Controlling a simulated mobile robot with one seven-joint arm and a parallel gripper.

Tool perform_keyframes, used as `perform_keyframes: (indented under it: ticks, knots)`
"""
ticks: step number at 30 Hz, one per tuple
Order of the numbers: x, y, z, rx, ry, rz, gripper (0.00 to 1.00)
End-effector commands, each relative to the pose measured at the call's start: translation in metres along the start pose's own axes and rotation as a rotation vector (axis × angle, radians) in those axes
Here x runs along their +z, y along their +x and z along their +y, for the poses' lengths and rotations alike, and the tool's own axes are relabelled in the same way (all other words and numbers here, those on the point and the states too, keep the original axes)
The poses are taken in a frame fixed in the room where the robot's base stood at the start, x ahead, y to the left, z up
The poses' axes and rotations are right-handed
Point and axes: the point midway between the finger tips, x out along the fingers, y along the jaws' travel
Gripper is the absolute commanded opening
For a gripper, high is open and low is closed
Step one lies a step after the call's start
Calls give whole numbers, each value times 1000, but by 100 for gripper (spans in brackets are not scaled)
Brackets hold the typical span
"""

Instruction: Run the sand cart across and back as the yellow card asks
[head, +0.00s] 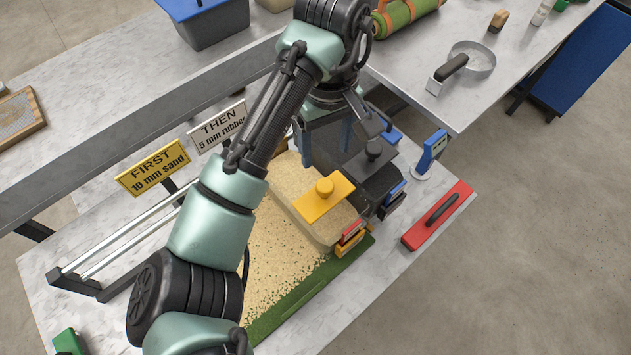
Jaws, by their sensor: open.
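The yellow card (153,168) reads "FIRST 10 mm sand". The white card (218,127) beside it reads "THEN 5 mm rubber". The sand cart (322,222), with a yellow plate and knob on top, stands at the right end of the green turf (298,296). Sand (275,262) covers much of the turf, with green showing at the front edge. A dark cart (382,184) with a black knob stands just behind the sand cart. My gripper (364,136) is open and empty above and behind the carts. My arm hides part of the turf and rails.
Rails (118,244) run along the turf's back left. Red tags (350,236) hang at the sand cart's end. A scraper (447,73) and metal ring (478,59) sit on the rear bench.

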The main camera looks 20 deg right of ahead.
Motion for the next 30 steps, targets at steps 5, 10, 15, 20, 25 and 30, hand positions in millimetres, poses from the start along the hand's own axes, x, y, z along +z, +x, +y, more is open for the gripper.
perform_keyframes:
  ticks: [5, 10, 15, 20, 25, 30]
  knots:
    - [2, 28, 1, 2, 2, -6, 71]
    - [1, 61, 0, 0, -1, -5, 71]
    - [1, 92, 0, -1, -1, -4, 71]
    - [1, 115, 0, -2, 1, -2, 71]
    - [1, 126, 0, -1, 2, 0, 71]
    - [1, 127, 1, 1, 2, 1, 71]
